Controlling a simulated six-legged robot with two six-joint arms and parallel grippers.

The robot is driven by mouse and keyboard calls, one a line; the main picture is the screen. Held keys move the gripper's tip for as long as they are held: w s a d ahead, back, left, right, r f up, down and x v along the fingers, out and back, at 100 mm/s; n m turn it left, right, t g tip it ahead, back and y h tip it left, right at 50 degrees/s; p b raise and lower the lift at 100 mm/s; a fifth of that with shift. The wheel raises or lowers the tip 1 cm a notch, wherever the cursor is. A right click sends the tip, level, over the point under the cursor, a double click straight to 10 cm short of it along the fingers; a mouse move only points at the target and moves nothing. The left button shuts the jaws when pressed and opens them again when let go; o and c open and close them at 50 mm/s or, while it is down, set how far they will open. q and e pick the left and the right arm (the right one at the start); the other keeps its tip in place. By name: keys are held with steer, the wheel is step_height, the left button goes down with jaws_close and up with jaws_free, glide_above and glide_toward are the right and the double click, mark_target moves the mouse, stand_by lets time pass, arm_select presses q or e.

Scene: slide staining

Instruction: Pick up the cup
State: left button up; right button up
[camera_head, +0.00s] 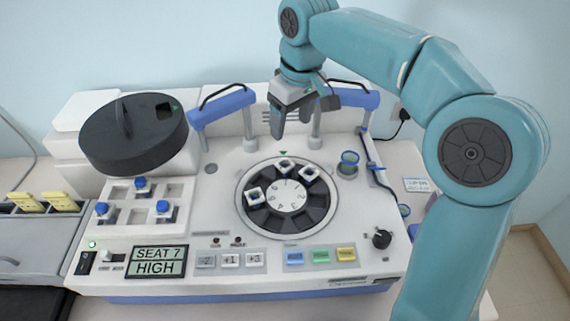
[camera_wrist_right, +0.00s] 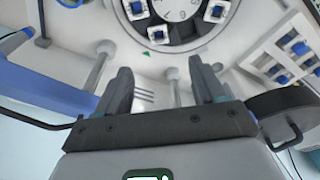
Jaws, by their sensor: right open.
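I cannot tell which piece the task calls the cup. A round blue-rimmed cup (camera_head: 348,165) stands upright at the right of the white machine's deck. Small square white cups sit in the dark rotor: one at the back (camera_head: 285,165), one at back right (camera_head: 309,173), one at left (camera_head: 254,196). In the wrist view, such a cup with a blue centre (camera_wrist_right: 158,34) sits at the rotor's near edge. My right gripper (camera_head: 291,127) is open and empty, above the deck behind the rotor; its fingers also show in the wrist view (camera_wrist_right: 150,57). My left gripper is not in view.
Two blue-handled posts (camera_head: 222,105) flank my gripper. A black round lid (camera_head: 134,132) stands back left, above a white rack (camera_head: 121,190) with several blue-topped pieces. A display (camera_head: 156,262) reads "SEAT 7 HIGH". A hose runs at the right. Yellow pieces (camera_head: 42,202) lie far left.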

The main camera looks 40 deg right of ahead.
glide_toward(285, 160)
steer(key=f, duration=0.1)
steer(key=s+a+f, duration=0.1)
steer(key=shift+s+a+f, duration=0.1)
steer(key=shift+a+f, duration=0.2)
steer(key=shift+a, duration=0.05)
steer(key=f, duration=0.3)
steer(key=w+f+b, duration=0.1)
steer(key=f, duration=0.1)
steer(key=shift+w+d+f, duration=0.15)
steer(key=shift+d+f, duration=0.05)
steer(key=shift+d, duration=0.05)
steer(key=shift+w+d+f, duration=0.2)
steer(key=shift+f, duration=0.05)
steer(key=shift+s+a+r, duration=0.1)
steer(key=shift+s+a, duration=0.05)
steer(key=c, duration=1.1)
steer(key=shift+c, duration=0.2)
